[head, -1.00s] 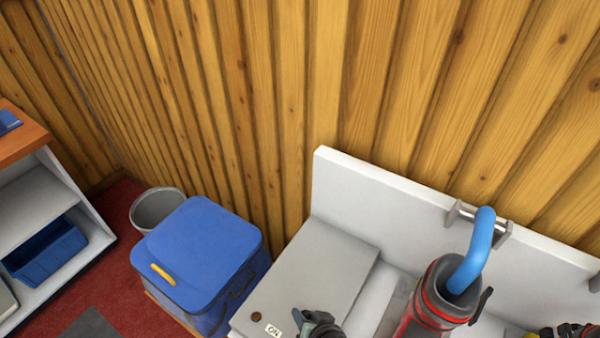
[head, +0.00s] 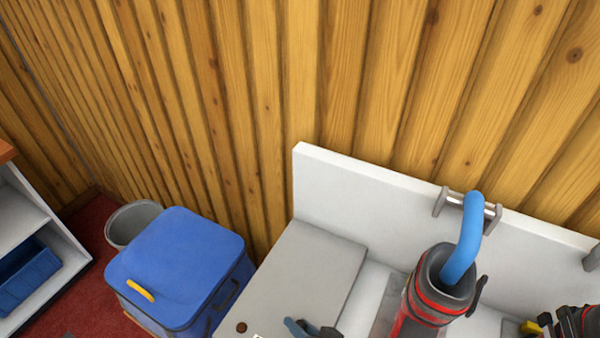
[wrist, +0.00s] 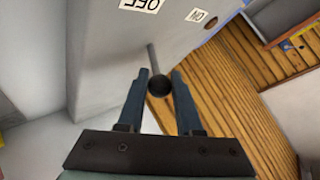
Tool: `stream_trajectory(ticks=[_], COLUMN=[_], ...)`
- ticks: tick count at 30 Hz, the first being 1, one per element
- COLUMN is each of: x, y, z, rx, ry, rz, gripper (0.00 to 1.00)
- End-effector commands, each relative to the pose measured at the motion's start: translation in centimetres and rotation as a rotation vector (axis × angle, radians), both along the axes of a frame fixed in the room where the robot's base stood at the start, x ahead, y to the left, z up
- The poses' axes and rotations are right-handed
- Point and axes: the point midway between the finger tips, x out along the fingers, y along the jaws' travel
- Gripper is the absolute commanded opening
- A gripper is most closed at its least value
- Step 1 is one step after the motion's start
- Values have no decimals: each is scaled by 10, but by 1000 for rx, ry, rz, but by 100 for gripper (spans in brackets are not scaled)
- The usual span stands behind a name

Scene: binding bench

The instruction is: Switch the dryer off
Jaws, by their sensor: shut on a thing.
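The dryer is a light grey box (head: 300,275) at the lower middle of the head view. In the wrist view its grey face (wrist: 110,50) carries an "OFF" label (wrist: 140,4) and an "ON" label (wrist: 201,16), both cut or tilted near the top. A thin rod with a dark round knob (wrist: 160,88) stands out from this face below the labels, its base nearer "OFF". My gripper (wrist: 160,73) is shut on the knob, one finger on each side. In the head view my gripper (head: 308,329) shows only partly at the bottom edge.
A grey and red cylinder (head: 408,312) with a blue hooked handle (head: 467,240) stands right of the dryer, before a white back panel (head: 370,205). A blue box (head: 180,265), a grey bin (head: 133,222) and a white shelf (head: 50,235) are at left.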

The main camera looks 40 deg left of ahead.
Motion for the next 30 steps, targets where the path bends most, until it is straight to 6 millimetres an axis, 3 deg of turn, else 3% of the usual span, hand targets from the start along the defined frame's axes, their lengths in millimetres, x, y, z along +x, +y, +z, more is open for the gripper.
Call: stream_trajectory(ticks=[1,5,6,20,25,30], x=[0,0,0,0,-4,-11], y=[-2,-1,-1,-4,-22,-53], z=[-1,-1,-1,1,15,37], rx=[-3,-2,-2,-2,-3,-3], ry=[3,3,3,1,-1,-2], rz=[-5,-4,-4,-3,-6,-7], gripper=[40,63,64,64,64,64])
